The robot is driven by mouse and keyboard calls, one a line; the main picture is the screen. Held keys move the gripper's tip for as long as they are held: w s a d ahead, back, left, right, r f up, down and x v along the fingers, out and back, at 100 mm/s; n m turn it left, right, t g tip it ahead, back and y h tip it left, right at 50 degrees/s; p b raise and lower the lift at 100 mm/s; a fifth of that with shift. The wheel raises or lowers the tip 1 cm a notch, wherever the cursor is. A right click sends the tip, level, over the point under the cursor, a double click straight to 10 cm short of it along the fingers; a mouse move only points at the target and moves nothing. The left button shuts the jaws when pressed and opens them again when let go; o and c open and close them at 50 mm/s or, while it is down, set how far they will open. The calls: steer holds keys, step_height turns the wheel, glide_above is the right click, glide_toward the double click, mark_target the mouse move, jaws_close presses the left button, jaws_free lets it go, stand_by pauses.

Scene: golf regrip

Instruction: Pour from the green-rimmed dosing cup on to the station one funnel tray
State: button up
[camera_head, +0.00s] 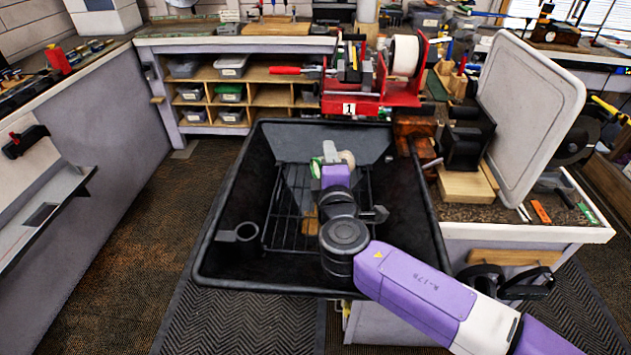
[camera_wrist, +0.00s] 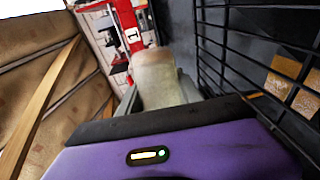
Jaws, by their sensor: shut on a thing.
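My gripper (camera_head: 332,162) is over the station one funnel tray (camera_head: 222,218), a large black tub with sloping walls and a wire rack inside. The gripper is shut on the dosing cup (camera_wrist: 158,78), which is pale and translucent in the wrist view, between the fingers. In the head view a bit of green rim (camera_head: 317,167) shows at the left of the gripper. My wrist hides much of the cup there, and its tilt and contents cannot be told. The wire rack (camera_wrist: 258,40) also shows at the right of the wrist view.
A red machine (camera_head: 365,107) with a label "1" stands behind the tray. A white board (camera_head: 527,95) leans on the right bench among wooden blocks. Shelves with bins (camera_head: 231,66) stand at the back left. Floor left of the tray is clear.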

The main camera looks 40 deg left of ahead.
steer(key=shift+f+b, duration=0.1)
steer(key=shift+b, duration=0.2)
steer(key=shift+r+n+t+b, duration=0.25)
steer(key=shift+n+t+b, duration=0.05)
steer(key=shift+n, duration=0.4)
stand_by(0.9)
stand_by(2.0)
steer(key=shift+r+m+p, duration=0.2)
steer(key=shift+m+p, duration=0.5)
steer(key=shift+p, duration=0.25)
steer(key=m+g+p, duration=0.1)
steer(key=m+p, duration=0.1)
steer(key=p, duration=0.1)
steer(key=shift+s+a+m+g, duration=0.1)
steer(key=shift+s+m+g, duration=0.1)
steer(key=shift+m+g, duration=0.15)
steer(key=shift+s+m+g+p, duration=0.1)
steer(key=shift+m+g+p, duration=0.6)
steer(key=shift+p, duration=0.4)
steer(key=shift+a+f+m+p, duration=0.1)
steer(key=shift+f+m+p, duration=0.2)
steer(key=shift+m, duration=0.25)
steer(key=shift+r, duration=0.1)
